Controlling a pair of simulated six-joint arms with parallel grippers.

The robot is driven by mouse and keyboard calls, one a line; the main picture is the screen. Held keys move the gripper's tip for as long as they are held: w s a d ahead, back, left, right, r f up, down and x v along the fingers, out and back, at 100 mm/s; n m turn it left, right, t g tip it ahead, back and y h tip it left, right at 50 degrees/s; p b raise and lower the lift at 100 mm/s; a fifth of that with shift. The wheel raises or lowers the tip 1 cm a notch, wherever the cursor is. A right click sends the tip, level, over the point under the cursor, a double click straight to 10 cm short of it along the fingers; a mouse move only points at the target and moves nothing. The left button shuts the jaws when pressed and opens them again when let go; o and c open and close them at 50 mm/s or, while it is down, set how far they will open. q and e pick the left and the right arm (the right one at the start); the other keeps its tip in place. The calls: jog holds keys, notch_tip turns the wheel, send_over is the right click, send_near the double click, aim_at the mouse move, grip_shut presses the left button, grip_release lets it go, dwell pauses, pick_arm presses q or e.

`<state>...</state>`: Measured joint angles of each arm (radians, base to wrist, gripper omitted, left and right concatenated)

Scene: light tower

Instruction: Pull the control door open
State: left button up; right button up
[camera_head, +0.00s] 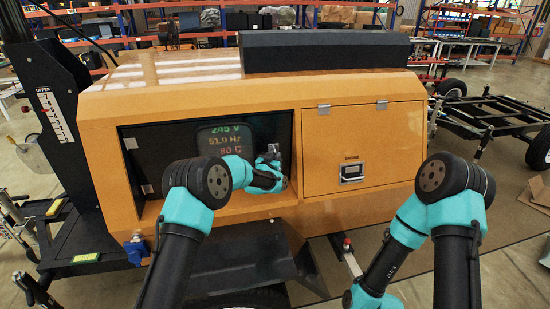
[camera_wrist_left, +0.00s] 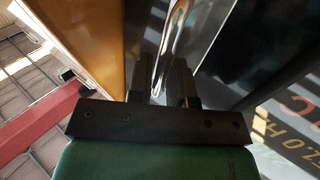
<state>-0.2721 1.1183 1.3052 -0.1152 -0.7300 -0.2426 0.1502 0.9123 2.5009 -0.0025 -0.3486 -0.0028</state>
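The control door (camera_head: 160,148) is a dark panel in the left opening of the orange housing, with hinges on its left side. A lit readout shows through it. In the head view it looks closed or nearly so; a small gap cannot be ruled out. My left gripper (camera_head: 274,158) is at the door's right edge, partly hidden by my own wrist. In the left wrist view, my left gripper's two dark fingers (camera_wrist_left: 160,82) stand close together on either side of a shiny metal handle (camera_wrist_left: 177,35), apparently shut on it. My right gripper is out of the head view.
A dark box (camera_head: 322,52) lies on top of the housing. A black mast (camera_head: 62,110) stands at the left. A trailer frame (camera_head: 490,115) stands at the far right.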

pick_arm(q)
grip_shut()
jog(key=shift+s+d, duration=0.1)
dwell(0.5)
